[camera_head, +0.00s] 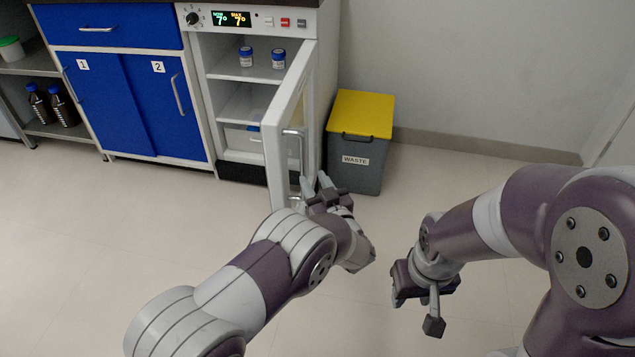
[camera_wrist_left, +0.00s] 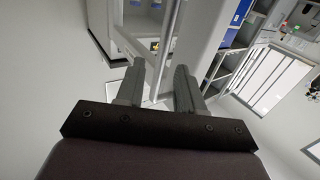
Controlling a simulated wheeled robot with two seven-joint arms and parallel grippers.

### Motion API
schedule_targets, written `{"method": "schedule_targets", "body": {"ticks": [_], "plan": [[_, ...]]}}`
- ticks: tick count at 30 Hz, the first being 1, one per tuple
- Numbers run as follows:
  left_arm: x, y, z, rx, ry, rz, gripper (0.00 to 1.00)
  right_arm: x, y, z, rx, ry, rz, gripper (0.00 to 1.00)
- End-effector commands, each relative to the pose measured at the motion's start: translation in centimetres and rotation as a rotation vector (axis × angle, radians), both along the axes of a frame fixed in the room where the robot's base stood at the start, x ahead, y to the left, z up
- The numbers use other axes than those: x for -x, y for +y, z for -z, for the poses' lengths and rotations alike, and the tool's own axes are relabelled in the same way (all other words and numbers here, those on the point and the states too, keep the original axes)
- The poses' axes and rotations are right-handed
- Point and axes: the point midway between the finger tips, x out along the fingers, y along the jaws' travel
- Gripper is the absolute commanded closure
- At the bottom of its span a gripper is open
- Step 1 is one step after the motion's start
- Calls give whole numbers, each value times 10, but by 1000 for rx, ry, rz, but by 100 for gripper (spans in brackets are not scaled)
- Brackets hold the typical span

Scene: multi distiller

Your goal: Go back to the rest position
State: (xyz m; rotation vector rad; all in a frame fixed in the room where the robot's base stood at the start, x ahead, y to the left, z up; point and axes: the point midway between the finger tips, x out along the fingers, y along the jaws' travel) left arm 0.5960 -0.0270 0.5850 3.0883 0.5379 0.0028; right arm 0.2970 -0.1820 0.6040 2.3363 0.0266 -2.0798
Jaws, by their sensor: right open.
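My left gripper (camera_head: 315,184) is at the lower part of the open fridge door (camera_head: 292,125), close to its handle (camera_head: 300,150). In the left wrist view my left gripper (camera_wrist_left: 160,70) has its two fingers apart, and the handle bar (camera_wrist_left: 168,45) shows between them with space on both sides. Nothing is gripped in it. My right gripper (camera_head: 424,296) hangs low over the floor at the right, open and empty; its fingers are partly hidden by its own body.
The fridge (camera_head: 247,95) stands open with two blue-capped jars (camera_head: 246,56) on its upper shelf. A grey waste bin with yellow lid (camera_head: 357,148) stands right of the door. Blue cabinets (camera_head: 120,95) are at left. The floor in front is clear.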

Motion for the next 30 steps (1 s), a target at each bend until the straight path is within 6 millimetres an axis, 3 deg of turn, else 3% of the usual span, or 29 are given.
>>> {"method": "schedule_targets", "body": {"ticks": [8, 11, 13, 15, 17, 18, 21, 27, 30], "plan": [[-1, -6, 8, 43, 28, 27, 63, 0, 0, 0, 0, 0, 0, 57], [4, -28, 49, 91, 185, 169, 63, 0, 0, 0, 0, 0, 0, 57], [25, -51, 85, 119, 402, 331, 63, 0, 0, 0, 0, 0, 0, 57], [58, -51, 102, 149, 667, 465, 63, 0, 0, -1, 0, 0, 0, 57], [97, -28, 102, 166, 901, 527, 63, 0, 0, -1, 0, 0, 0, 57], [125, -5, 96, 171, 1043, 543, 63, 0, 0, -2, 0, 0, 0, 57], [186, 50, 75, 166, 1292, 534, 63, 0, 0, -2, 0, 0, 0, 57], [276, 140, 29, 152, 1547, 450, 63, 0, 0, -3, 0, 0, 0, 57], [307, 180, 4, 159, 1566, 394, 63, 0, 0, -3, 0, 0, 0, 57]]}}
